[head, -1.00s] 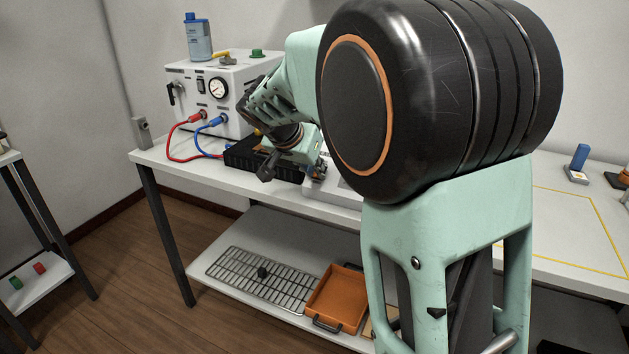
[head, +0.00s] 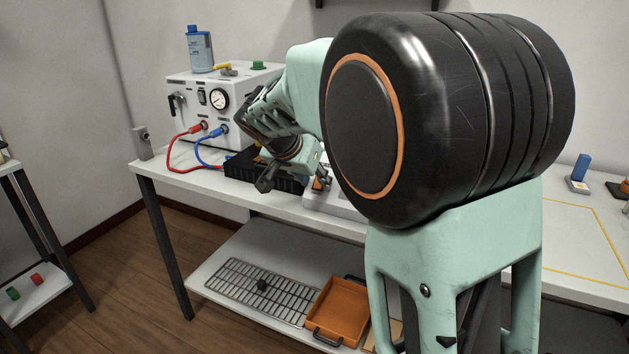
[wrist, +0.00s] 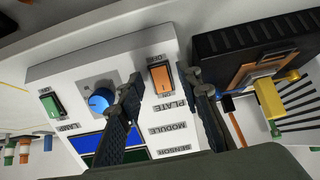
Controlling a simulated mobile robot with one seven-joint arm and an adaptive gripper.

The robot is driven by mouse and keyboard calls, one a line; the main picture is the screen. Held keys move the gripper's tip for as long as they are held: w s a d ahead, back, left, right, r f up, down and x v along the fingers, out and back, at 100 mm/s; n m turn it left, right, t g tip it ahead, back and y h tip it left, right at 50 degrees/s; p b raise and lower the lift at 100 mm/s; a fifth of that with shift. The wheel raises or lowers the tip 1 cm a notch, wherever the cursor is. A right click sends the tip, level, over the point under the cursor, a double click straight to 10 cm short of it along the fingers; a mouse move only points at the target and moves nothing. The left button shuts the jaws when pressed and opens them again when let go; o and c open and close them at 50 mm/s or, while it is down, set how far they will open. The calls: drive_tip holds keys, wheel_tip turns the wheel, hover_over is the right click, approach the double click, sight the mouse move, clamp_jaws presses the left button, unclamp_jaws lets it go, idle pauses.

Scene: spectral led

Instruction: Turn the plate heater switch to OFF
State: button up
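In the head view my gripper (head: 322,180) is low over the panel, partly hidden by my arm.
The panel also holds a green lamp switch (wrist: 52,104) and a blue knob (wrist: 100,101). A black finned box (wrist: 235,38) with a yellow part stands close on the right in the wrist view. A white gauge unit (head: 187,95) with red and blue hoses stands at the back left.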

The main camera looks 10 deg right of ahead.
drive_tip(key=v, duration=1.1)
drive_tip(key=shift+s+r, duration=0.2)
drive_tip(key=shift+a, duration=0.2)
